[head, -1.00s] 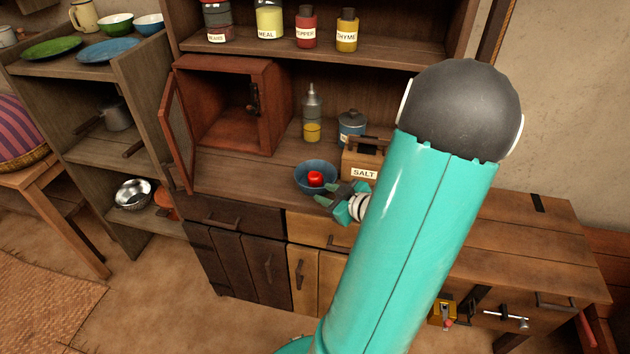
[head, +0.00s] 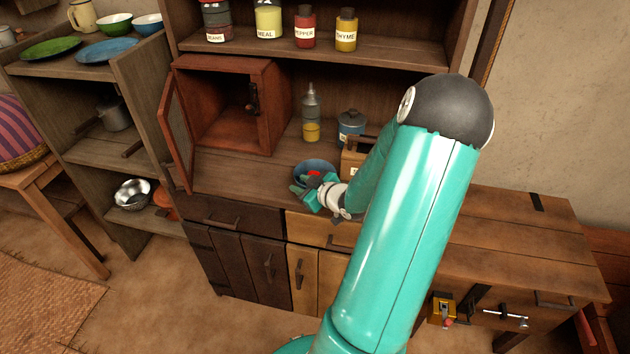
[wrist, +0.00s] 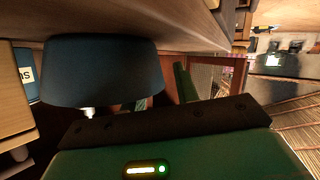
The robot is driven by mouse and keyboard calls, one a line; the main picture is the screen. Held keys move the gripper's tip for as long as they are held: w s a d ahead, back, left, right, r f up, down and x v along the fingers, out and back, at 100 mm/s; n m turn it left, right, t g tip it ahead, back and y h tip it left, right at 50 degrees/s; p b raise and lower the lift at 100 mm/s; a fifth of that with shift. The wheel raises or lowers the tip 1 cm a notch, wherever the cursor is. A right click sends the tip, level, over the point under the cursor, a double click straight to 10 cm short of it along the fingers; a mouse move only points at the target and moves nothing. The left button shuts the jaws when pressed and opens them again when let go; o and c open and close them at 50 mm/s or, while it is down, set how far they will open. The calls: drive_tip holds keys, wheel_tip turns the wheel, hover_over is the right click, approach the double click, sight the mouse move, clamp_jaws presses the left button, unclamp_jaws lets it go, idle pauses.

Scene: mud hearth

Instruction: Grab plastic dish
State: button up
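A blue bowl (head: 325,166) with a red item (head: 314,175) in it stands on the worktop near its front edge; I take it as the dish, though its material cannot be told. My gripper (head: 302,187) is at the bowl's front left, partly covering it. The fingers look apart, with no clear hold on the bowl. In the wrist view, which looks upside down, the bowl (wrist: 100,70) is large and close on the left. One green finger (wrist: 185,82) shows just right of it; the other is mostly hidden.
A box (head: 352,160) and a blue lidded jar (head: 351,128) stand right behind the bowl, with a bottle (head: 311,115) farther back. A red cabinet (head: 275,95) has its door open at left. Green (head: 51,48) and blue (head: 107,50) plates lie on the left shelf.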

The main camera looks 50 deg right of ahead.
clamp_jaws()
